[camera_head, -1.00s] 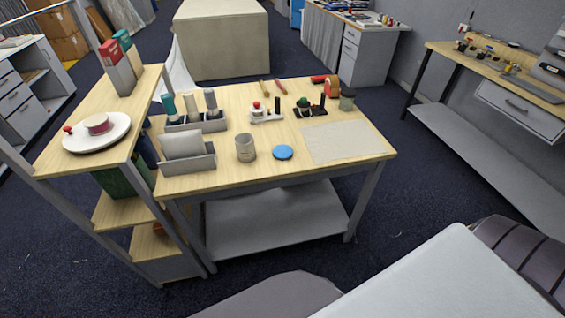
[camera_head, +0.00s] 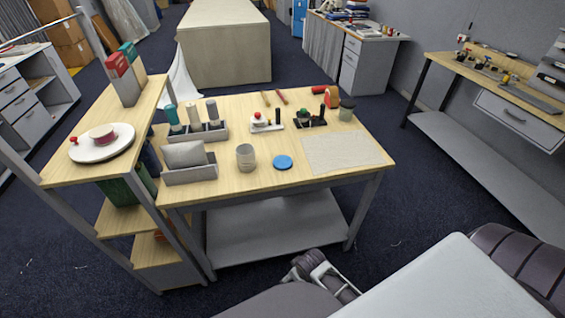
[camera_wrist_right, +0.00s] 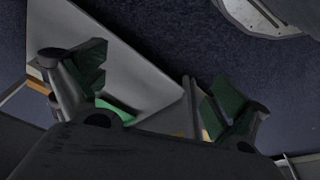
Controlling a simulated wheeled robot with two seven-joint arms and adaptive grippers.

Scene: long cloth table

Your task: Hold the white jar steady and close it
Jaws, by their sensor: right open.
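The white jar (camera_head: 245,158), a pale grey-white cylinder, stands upright near the front edge of the wooden table in the head view. A round blue lid (camera_head: 283,162) lies flat to its right, apart from it. The jar's top looks uncovered. My right gripper (camera_wrist_right: 160,92) is open and empty in the right wrist view, with its two dark green-padded fingers spread apart. It is well away from the jar. A jointed grey part of my arm shows low in the head view, below the table's front edge. My left gripper is not identifiable in view.
A rack of bottles (camera_head: 197,132) and small tools stand behind. A pale mat (camera_head: 342,153) lies right of the lid. A shelf unit (camera_head: 112,150) borders the table's left side.

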